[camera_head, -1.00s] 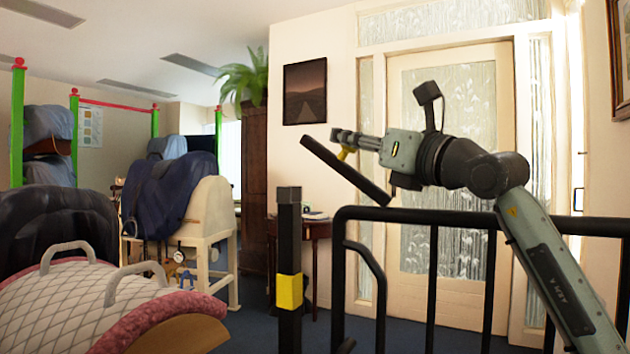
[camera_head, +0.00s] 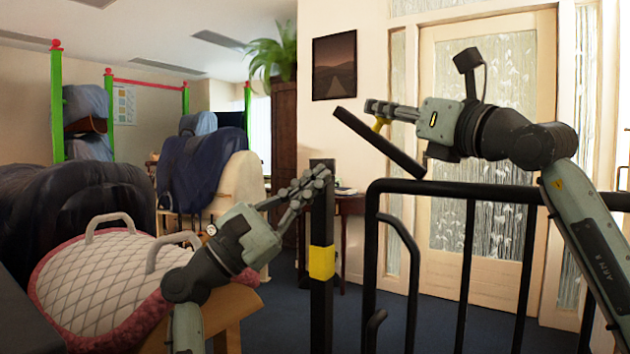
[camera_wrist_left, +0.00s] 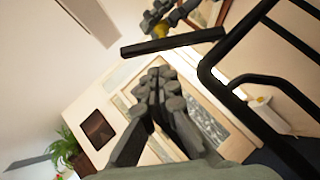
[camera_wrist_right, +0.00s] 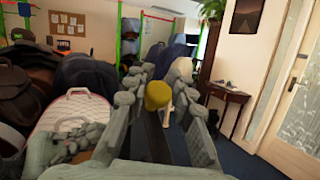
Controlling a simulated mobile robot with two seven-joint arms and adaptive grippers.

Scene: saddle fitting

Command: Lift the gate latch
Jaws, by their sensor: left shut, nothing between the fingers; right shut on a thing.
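The gate latch is a black bar (camera_head: 388,149) with a yellow knob (camera_head: 380,124). The bar is tilted, its left end high and its right end down by the gate's corner. My right gripper (camera_head: 374,109) is shut on the yellow knob, which also shows between its fingers in the right wrist view (camera_wrist_right: 157,96). My left gripper (camera_head: 320,176) is shut and empty, its fingertips overlapping the top of the post in the head view; I cannot tell whether they touch. In the left wrist view the bar (camera_wrist_left: 172,42) lies beyond these fingers (camera_wrist_left: 157,76).
The black metal gate (camera_head: 480,187) stands at the right, beside the post (camera_head: 321,225) with its yellow band (camera_head: 321,262). A quilted pad with pink trim (camera_head: 95,285) lies at the left front, close to my left arm. A panelled door (camera_head: 430,235) is behind the gate.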

